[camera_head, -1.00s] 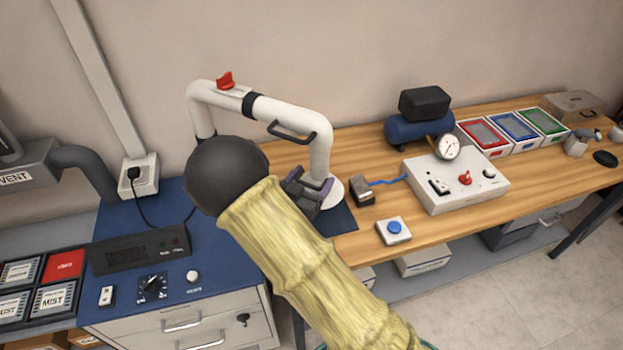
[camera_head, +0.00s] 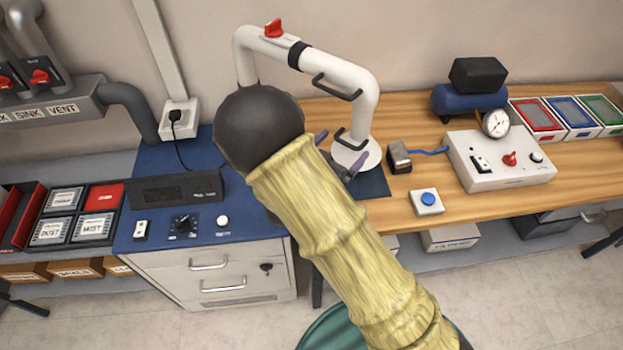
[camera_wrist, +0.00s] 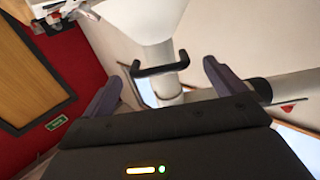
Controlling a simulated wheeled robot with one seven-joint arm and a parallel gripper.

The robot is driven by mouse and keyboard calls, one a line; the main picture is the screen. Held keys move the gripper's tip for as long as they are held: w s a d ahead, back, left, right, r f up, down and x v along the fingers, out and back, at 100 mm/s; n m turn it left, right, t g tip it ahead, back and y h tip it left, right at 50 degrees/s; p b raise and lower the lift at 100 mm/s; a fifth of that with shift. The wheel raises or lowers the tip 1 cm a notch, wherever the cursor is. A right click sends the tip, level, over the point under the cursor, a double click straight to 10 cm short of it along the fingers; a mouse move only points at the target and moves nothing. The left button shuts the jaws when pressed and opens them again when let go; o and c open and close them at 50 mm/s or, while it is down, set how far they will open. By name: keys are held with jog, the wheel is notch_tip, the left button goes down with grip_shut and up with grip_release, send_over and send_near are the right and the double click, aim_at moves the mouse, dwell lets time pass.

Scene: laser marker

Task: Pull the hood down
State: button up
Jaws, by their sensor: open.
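The hood is a white jointed pipe (camera_head: 366,100) ending in a flared white mouth (camera_head: 370,153) low over the blue mat. It has a dark upper handle (camera_head: 336,87) and a dark lower handle (camera_head: 343,140) just above the mouth. In the wrist view the white flare (camera_wrist: 140,18) is at the top and a dark handle (camera_wrist: 157,69) stands out between my fingertips. My gripper (camera_head: 339,151) is open beside the hood's lower end, its purple-grey fingers apart. In the wrist view my gripper (camera_wrist: 162,85) has a finger on each side of the handle; contact cannot be told.
The blue cabinet top (camera_head: 150,225) carries a black display box (camera_head: 178,189). A blue button box (camera_head: 427,201), small dark block (camera_head: 399,157) and white control box (camera_head: 500,160) stand right of the hood. Bare wooden bench (camera_head: 465,207) lies in front.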

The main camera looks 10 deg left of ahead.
jog(key=b+v, duration=0.2)
jog(key=v, duration=1.1)
jog(key=shift+b, duration=0.3)
jog(key=w+d+f+n+g+y, duration=0.2)
jog(key=w+d+g+y, duration=0.45)
jog(key=w+y, duration=0.25)
jog(key=s+d+r+n+g, duration=0.1)
jog(key=s+d+n+g, duration=0.2)
jog(key=s+d, duration=1.1)
jog(key=d+g, duration=0.2)
jog(key=g, duration=0.1)
jog(key=shift+d+n+g, duration=0.35)
jog(key=shift+n, duration=0.05)
jog(key=shift+r, duration=0.15)
dwell(1.2)
